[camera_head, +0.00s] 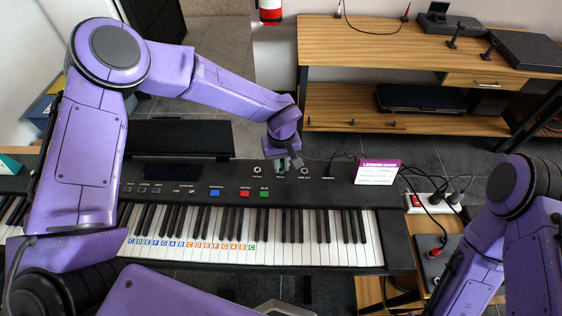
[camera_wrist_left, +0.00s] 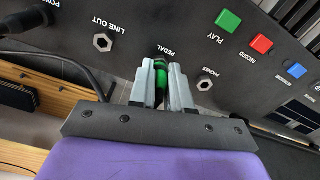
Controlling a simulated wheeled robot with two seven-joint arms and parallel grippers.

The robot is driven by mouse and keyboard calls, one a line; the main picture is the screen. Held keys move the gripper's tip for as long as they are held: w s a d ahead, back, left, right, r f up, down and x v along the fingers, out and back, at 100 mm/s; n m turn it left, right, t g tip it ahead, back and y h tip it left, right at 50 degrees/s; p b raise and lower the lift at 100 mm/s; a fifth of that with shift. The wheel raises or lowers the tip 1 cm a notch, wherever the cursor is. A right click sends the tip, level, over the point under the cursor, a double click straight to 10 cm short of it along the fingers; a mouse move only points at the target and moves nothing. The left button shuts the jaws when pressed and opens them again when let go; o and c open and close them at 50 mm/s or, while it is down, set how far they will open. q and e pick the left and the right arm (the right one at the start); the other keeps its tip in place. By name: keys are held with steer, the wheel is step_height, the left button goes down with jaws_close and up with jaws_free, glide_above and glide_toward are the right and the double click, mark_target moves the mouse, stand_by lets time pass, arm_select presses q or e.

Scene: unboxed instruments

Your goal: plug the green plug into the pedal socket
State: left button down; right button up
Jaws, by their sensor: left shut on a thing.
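My left gripper (camera_head: 289,164) is over the back right of the keyboard's control panel, shut on the green plug. In the left wrist view the gripper (camera_wrist_left: 161,88) has its two grey fingers on either side of the green plug (camera_wrist_left: 160,82). The plug's front end is right at the PEDAL label, where the pedal socket lies. The plug and fingers hide the socket, so I cannot tell how far the plug is in. My right arm shows at the right, but its gripper is out of view.
The LINE OUT socket (camera_wrist_left: 103,42) and PHONES socket (camera_wrist_left: 205,84) flank the plug. A lesson card (camera_head: 379,171) stands on the keyboard's right end. A power strip (camera_head: 432,203) with cables lies right of the keyboard (camera_head: 330,225). A wooden bench (camera_head: 345,45) stands behind.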

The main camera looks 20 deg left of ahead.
arm_select(q)
steer(key=shift+s+f, duration=0.1)
steer(key=shift+f, duration=0.1)
steer(key=c, duration=1)
jaws_free()
step_height(320, 180, up, 10)
steer(key=shift+r+b, duration=0.2)
steer(key=shift+b, duration=0.85)
